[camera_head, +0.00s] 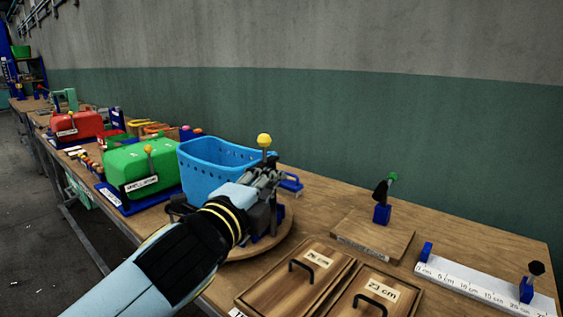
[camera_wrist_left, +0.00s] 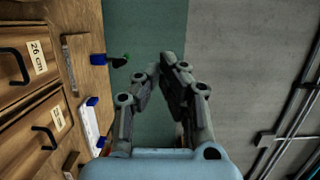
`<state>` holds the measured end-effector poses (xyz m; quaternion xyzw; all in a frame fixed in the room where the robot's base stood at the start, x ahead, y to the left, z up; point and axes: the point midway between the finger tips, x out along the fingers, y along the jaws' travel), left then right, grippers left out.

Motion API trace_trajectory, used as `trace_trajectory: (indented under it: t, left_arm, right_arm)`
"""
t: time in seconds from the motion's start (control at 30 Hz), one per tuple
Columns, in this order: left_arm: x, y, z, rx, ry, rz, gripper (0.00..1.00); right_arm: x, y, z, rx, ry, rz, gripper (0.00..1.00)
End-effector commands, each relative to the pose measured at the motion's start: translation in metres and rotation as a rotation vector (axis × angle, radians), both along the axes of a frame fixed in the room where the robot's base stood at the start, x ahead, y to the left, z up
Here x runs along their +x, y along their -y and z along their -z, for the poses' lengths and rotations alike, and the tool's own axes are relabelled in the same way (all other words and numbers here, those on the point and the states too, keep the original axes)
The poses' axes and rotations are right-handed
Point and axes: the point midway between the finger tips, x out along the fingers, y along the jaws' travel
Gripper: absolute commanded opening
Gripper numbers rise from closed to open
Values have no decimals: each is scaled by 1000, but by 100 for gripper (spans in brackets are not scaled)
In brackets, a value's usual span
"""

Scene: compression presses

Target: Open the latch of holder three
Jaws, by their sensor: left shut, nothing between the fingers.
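My left gripper (camera_head: 268,178) is shut and empty; its arm comes in from the lower left. It is in front of a blue device with a yellow-knobbed lever (camera_head: 264,141) on a round wooden base (camera_head: 282,240), and hides most of that device. I cannot tell whether it touches it. In the left wrist view the gripper fingers (camera_wrist_left: 160,70) converge with nothing between them. A blue latch with a green-tipped dark handle (camera_head: 382,213) stands on a wooden board to the right; it also shows in the wrist view (camera_wrist_left: 98,60). No readable label marks holder three. My right gripper is not in view.
A blue basket (camera_head: 212,165) stands behind the gripper. Green (camera_head: 140,165) and red (camera_head: 78,125) presses stand farther left. Two wooden lids with black handles (camera_head: 300,268) lie in front, and a white ruler fixture (camera_head: 480,283) is at the right. The wall rises behind the table.

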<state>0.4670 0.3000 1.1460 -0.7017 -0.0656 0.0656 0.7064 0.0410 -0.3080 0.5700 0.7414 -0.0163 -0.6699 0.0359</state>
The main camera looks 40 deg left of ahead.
Motion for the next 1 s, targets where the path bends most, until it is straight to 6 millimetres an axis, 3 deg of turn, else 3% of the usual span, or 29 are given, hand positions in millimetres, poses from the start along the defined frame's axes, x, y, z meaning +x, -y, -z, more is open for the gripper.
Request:
trace_trajectory:
  t: [0.23,0.47,0.7,1.0]
  left_arm:
    - [46,-9,-4,-2,2,-1,0]
    - [93,-17,-3,-4,3,0,0]
    - [93,-50,-1,0,0,0,0]
    - [93,-57,-1,-4,1,0,0]
  right_arm:
    - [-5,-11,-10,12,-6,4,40]
    - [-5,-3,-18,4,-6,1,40]
    - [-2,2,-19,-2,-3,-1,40]
    - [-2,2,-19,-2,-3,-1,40]
